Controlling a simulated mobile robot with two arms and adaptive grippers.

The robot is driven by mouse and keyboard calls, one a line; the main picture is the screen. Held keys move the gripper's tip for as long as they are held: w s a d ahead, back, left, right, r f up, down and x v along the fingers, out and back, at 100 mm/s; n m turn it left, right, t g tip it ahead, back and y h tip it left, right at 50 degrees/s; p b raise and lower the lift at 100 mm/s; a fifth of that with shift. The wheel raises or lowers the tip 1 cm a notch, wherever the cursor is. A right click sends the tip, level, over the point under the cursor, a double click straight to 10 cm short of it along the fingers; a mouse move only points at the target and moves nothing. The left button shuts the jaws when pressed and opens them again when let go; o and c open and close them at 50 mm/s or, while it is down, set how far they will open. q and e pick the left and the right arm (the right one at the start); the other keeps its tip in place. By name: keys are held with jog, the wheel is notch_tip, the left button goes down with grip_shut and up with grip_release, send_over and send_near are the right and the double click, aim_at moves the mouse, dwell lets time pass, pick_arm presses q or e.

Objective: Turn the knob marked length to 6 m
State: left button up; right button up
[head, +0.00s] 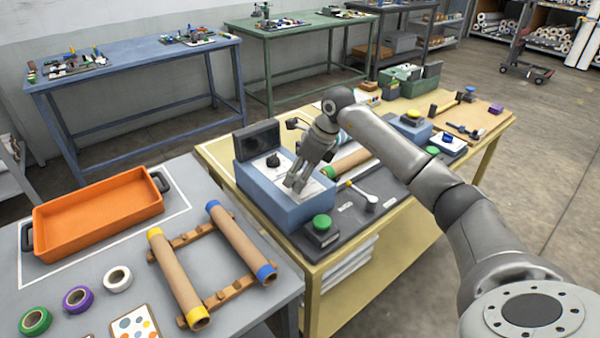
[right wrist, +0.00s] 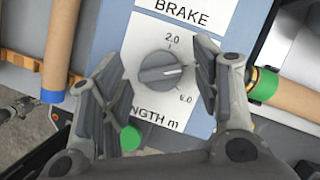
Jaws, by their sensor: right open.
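The length knob (right wrist: 162,70) is a round grey dial in the right wrist view, on a white plate marked "LENGTH m". The scale shows 2.0 above it and 6.0 at its lower right. Its light mark points right, between the two numbers. My right gripper (right wrist: 156,62) is open with one finger on each side of the knob; I cannot tell whether they touch it. In the head view my right gripper (head: 296,184) is over the blue control box (head: 262,197) and hides the length knob there. My left gripper is not in view.
A "BRAKE" label (right wrist: 185,12) is above the knob. A black knob (head: 273,160) and dark upright panel (head: 256,140) are on the box. A green button (head: 321,222) and a lever (head: 362,195) stand nearby. An orange tray (head: 98,212) is on the left table.

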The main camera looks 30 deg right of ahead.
jog(key=shift+c, duration=0.2)
jog(key=c, duration=1)
jog(key=m+h, duration=0.1)
jog(key=m, duration=0.2)
jog(key=m+t+h, duration=0.1)
jog(key=m, duration=0.1)
jog(key=shift+a+m, duration=0.15)
jog(key=shift+m, duration=0.25)
jog(key=m+h, duration=0.1)
jog(key=m, duration=0.2)
jog(key=m+h+b, duration=0.1)
jog(key=m, duration=0.1)
jog(key=shift+a+m, duration=0.15)
jog(key=shift+m, duration=0.25)
jog(key=shift+r+m, duration=0.1)
jog(key=shift+m, duration=0.2)
jog(key=o, duration=1)
